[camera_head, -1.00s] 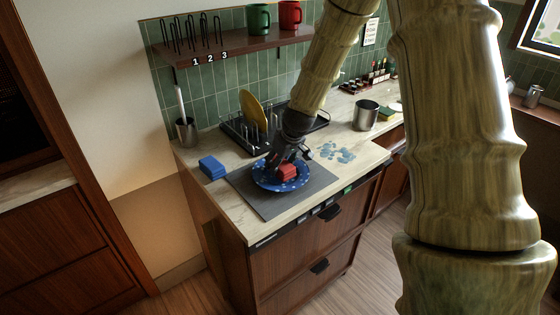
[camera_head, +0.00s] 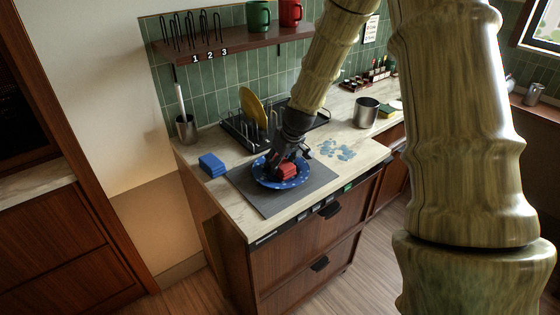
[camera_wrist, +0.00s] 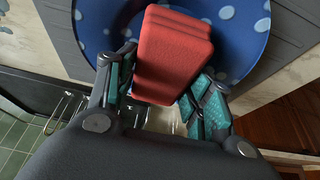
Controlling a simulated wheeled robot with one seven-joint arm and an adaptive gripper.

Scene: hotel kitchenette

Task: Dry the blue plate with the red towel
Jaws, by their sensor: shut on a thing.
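The blue plate (camera_head: 262,180) with pale spots lies on a grey mat (camera_head: 268,203) on the counter. The red towel (camera_head: 287,170), a folded block, is at the plate's middle. My gripper (camera_head: 284,161) comes down from above and is shut on the red towel. In the wrist view, the towel (camera_wrist: 172,50) sits between the two fingers of my gripper (camera_wrist: 160,95), over the plate (camera_wrist: 235,25). The towel seems to touch the plate, but its underside is hidden. Light spots show on the plate's rim.
A blue folded cloth or sponge (camera_head: 212,165) lies left of the mat. Behind is a dark dish rack (camera_head: 236,134) with a yellow plate (camera_head: 254,108). A steel pot (camera_head: 366,112) stands to the right, near a bluish wet-looking patch (camera_head: 338,150). A utensil holder (camera_head: 186,129) is at left.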

